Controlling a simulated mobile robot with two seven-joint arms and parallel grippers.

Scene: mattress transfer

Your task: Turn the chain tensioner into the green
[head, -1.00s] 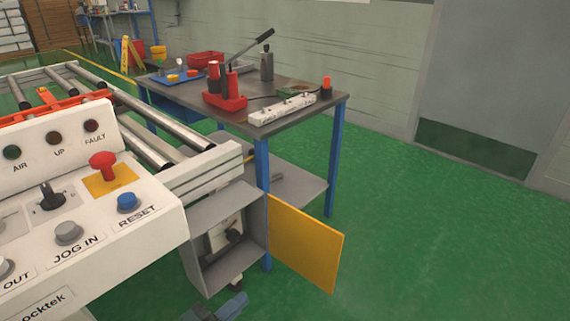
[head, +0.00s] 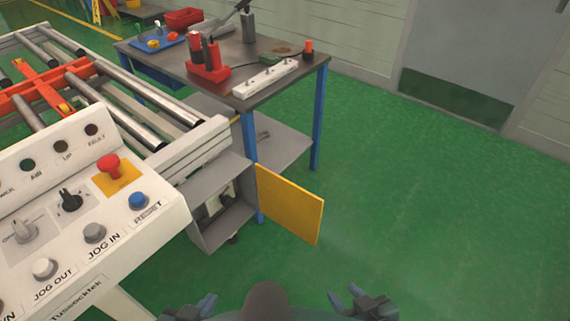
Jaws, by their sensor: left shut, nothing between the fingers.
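A grey open-front box (head: 203,237) hangs under the right end of the roller conveyor, with its yellow door (head: 291,205) swung open to the right. Inside is a pale plate (head: 214,203) with dark parts, which may be the chain tensioner; it is small and shaded, and no green mark can be made out. My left gripper (head: 203,306) is at the bottom edge, below and in front of the box, shut and empty. My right gripper (head: 348,298) is at the bottom, right of centre, apart from the door; its jaw state is unclear.
The control panel (head: 80,235) with buttons and a red emergency stop (head: 109,166) fills the left side. A workbench (head: 283,88) with a red tool holder (head: 209,68) and a power strip (head: 265,78) stands behind the box. Green floor (head: 430,200) is clear on the right.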

